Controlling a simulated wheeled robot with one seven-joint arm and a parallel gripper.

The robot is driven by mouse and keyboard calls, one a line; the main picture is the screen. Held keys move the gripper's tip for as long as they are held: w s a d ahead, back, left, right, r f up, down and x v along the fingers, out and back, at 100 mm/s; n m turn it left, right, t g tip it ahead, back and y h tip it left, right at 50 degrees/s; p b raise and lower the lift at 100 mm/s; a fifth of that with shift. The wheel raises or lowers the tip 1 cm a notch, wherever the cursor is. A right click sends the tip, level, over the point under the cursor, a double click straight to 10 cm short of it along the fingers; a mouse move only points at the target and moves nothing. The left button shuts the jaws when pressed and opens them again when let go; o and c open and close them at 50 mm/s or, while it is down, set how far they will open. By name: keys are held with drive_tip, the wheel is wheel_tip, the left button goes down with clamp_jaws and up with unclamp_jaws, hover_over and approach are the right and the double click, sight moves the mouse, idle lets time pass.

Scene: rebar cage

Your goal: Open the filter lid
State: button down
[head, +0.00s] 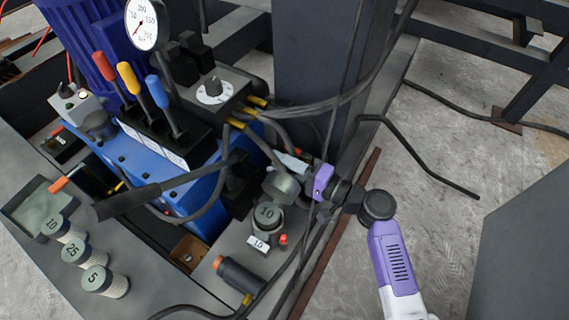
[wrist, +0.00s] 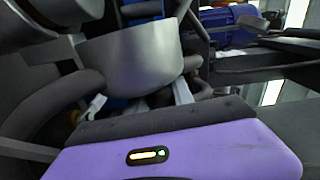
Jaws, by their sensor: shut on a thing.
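The filter lid (head: 281,187) is a grey metal cap, off the filter housing (head: 267,222) and just above and behind its mouth. The housing is open at the top and a filter element marked 10 (head: 268,212) shows in it. My gripper (head: 298,178) is shut on the lid from the right. In the wrist view the lid (wrist: 130,62) is a large silver cup in front of my purple gripper body. The fingertips are mostly hidden by the lid.
A tag marked 10 (head: 258,244) and a small red knob (head: 283,239) sit by the housing. Filters marked 10 (head: 63,228), 25 (head: 84,252) and 5 (head: 105,282) stand at left. Hoses (head: 330,105) and a dark post (head: 318,60) crowd the back. A black-orange handle (head: 236,275) lies in front.

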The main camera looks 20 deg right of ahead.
drive_tip(key=shift+s+a+r+n, duration=0.2)
drive_tip(key=shift+a+n, duration=0.05)
drive_tip(key=shift+n, duration=0.25)
drive_tip(key=c, duration=1.1)
unclamp_jaws()
drive_tip(key=shift+p+v, duration=0.85)
drive_tip(key=shift+v, duration=3.1)
drive_tip(key=shift+s+d, duration=0.1)
drive_tip(key=shift+v, duration=4.3)
